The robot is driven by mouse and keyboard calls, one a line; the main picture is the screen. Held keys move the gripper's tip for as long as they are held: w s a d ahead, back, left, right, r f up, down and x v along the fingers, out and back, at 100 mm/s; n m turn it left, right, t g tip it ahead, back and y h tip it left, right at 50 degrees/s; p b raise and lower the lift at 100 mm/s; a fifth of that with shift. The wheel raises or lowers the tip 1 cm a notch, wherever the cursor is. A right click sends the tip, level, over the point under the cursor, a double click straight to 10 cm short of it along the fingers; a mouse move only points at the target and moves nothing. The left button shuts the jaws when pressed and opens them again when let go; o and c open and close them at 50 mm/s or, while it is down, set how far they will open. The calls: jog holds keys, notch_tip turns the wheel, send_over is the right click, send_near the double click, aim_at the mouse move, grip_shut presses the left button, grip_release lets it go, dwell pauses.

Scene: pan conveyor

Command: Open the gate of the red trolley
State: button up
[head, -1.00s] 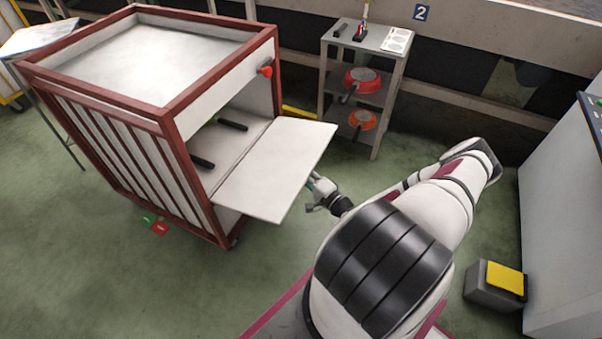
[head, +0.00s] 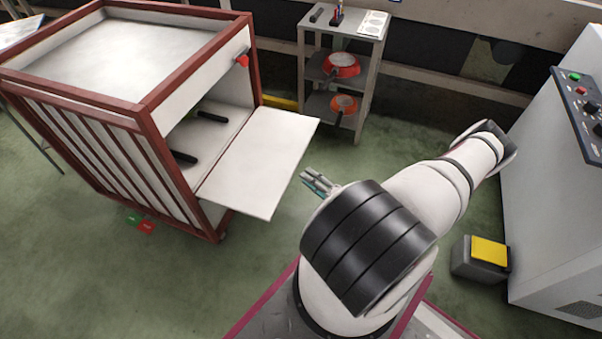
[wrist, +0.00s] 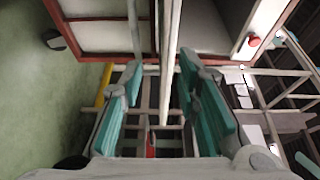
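The red trolley (head: 158,102) has a red frame and white panels, and stands at the left of the head view. Its white gate (head: 262,160) is folded out and lies about level, so the front of the trolley is open. Black handles (head: 184,158) show inside. My gripper (head: 312,180) is just right of the gate's outer edge in the head view. In the wrist view the teal-padded fingers of my gripper (wrist: 158,100) are spread apart. The gate (wrist: 170,50) appears there as a thin, edge-on strip ahead, between the finger lines. I see no contact.
A red knob (head: 242,61) sits on the trolley's upper front. A grey shelf (head: 361,86) with red pans stands behind. A control cabinet (head: 555,190) and a grey box with a yellow top (head: 489,251) are at the right.

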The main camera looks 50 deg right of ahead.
jog(key=shift+s, duration=0.35)
jog(key=shift+r, duration=0.1)
dwell(0.3)
